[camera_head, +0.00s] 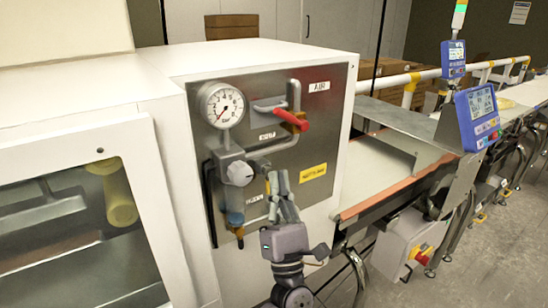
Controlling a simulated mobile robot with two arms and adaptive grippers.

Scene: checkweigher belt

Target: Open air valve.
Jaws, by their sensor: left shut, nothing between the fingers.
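The air valve is on a grey metal panel (340,90) on the side of a white cabinet. Its red lever handle (291,118) sits below the "AIR" label (319,86), at the lower end of a short vertical pipe (294,94). The lever lies slanted across the line of that pipe. My left gripper (278,178) is in front of the lower part of the panel, below the lever and apart from it in the picture. Its fingers point up, are shut and hold nothing. They hide a little of the panel. My right gripper is out of view.
A round pressure gauge (222,106), a regulator knob (240,173) and a blue filter bowl (234,206) are left of my gripper. A yellow label (313,172) is to its right. A conveyor belt (378,172) runs along the right, with blue displays (478,116) above it.

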